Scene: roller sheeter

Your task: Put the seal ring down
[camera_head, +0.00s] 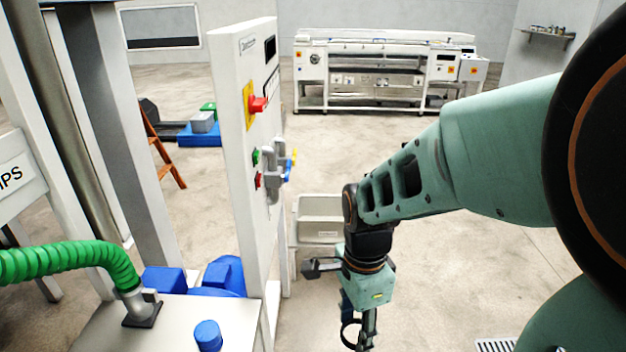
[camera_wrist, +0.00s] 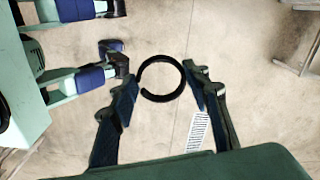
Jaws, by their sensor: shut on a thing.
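The seal ring, a thin black ring, is held between the fingertips of my gripper (camera_wrist: 162,80) in the wrist view; its lower rim (camera_wrist: 162,99) shows clearly against the floor. In the head view my gripper (camera_head: 359,335) hangs down at the bottom centre. The ring (camera_head: 343,333) shows there at the fingers, near the lower picture edge. My gripper is shut on the ring, with bare floor seen through and around it. No surface touches the ring in the wrist view.
A white control panel (camera_head: 250,190) with a red switch stands left of my arm. A grey bin (camera_head: 321,229) is behind my gripper. A worktop (camera_head: 175,325) with a green hose (camera_head: 75,262) is lower left. A long machine (camera_head: 385,80) stands far back.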

